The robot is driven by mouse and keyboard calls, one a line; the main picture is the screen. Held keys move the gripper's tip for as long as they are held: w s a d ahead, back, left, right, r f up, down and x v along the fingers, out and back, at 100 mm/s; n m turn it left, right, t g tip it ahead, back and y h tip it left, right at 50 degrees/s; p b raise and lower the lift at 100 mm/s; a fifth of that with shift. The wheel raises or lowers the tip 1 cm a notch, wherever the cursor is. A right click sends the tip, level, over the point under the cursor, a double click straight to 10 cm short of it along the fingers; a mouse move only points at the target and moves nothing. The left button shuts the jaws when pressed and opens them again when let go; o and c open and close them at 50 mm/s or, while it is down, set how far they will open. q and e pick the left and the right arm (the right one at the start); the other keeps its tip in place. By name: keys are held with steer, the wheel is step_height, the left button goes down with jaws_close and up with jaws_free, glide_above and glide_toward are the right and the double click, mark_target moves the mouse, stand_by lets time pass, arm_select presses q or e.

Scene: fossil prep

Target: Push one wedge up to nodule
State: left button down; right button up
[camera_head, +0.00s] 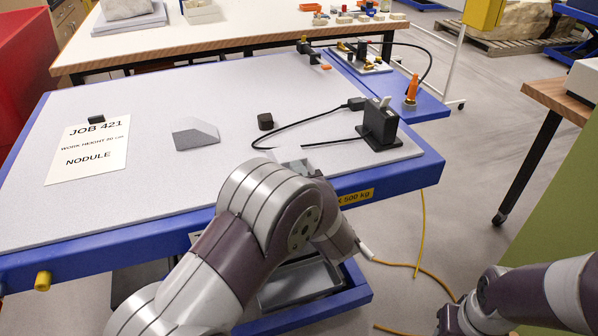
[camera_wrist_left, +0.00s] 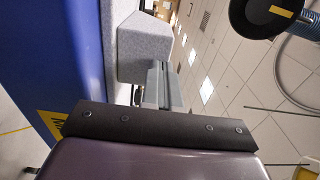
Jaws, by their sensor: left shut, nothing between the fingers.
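My left gripper (camera_head: 298,167) is low at the table's front edge, right of and nearer than both, and partly hidden by my own arm. In the left wrist view its fingers (camera_wrist_left: 164,86) are together and empty, with a grey speckled block (camera_wrist_left: 146,48) beyond their tips. My right gripper (camera_head: 448,318) is at the bottom right, cut off by the frame.
A paper sign (camera_head: 90,148) lies at the left. The table's blue rim (camera_head: 400,173) is in front. Table top between sign and grey block is clear.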

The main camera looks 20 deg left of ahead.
arm_select(q)
steer(key=shift+w+a+r, duration=0.15)
steer(key=shift+w+a, duration=0.1)
steer(key=shift+w, duration=0.05)
steer(key=p+x, duration=0.3)
steer(key=x, duration=0.6)
steer(key=shift+w+a, duration=0.3)
steer(key=shift+w, duration=0.1)
